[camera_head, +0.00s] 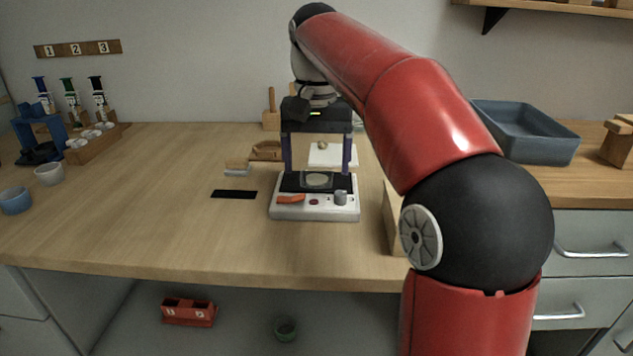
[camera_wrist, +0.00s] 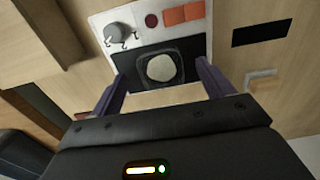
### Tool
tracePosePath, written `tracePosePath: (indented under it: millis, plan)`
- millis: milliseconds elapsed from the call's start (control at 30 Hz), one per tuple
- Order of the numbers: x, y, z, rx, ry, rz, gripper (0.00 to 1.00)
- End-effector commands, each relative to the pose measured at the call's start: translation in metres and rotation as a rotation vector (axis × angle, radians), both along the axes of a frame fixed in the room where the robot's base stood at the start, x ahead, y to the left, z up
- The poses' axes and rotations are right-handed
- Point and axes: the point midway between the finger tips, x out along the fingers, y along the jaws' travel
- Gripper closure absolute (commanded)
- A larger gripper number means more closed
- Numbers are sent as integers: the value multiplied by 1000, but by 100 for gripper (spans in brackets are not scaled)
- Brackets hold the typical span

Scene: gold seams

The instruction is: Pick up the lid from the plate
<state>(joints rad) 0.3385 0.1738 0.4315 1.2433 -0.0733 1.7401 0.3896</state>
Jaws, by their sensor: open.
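A pale round piece with a dark rim, which looks like the lid (camera_head: 319,180), lies on the black plate (camera_head: 292,184) of a white hotplate-like device. It also shows in the wrist view (camera_wrist: 160,68), on the black plate (camera_wrist: 127,63). I cannot tell whether it is a lid alone or a dish with something in it. My gripper (camera_head: 317,170) is open above the device, pointing down. In the wrist view my gripper (camera_wrist: 160,71) has one finger on each side of the round piece, with nothing between them that looks gripped.
The device has a grey knob (camera_head: 341,197), a red button and an orange switch (camera_head: 290,199) in front. A white board (camera_head: 342,155) with a small round object lies behind. A black strip (camera_head: 234,194) lies left, and an upright wooden panel (camera_head: 392,220) stands right.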

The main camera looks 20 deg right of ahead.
Motion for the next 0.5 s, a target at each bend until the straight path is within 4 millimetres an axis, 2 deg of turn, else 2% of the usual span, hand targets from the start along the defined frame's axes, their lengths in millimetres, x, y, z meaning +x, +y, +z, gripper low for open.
tracePosePath:
  millis: [100,367,400,500]
  plan:
    - [0,-1,-15,0,1,-1,20]
    - [0,0,-18,1,-1,0,20]
    - [0,0,-18,1,-1,0,21]
    - [0,0,-18,1,-1,0,34]
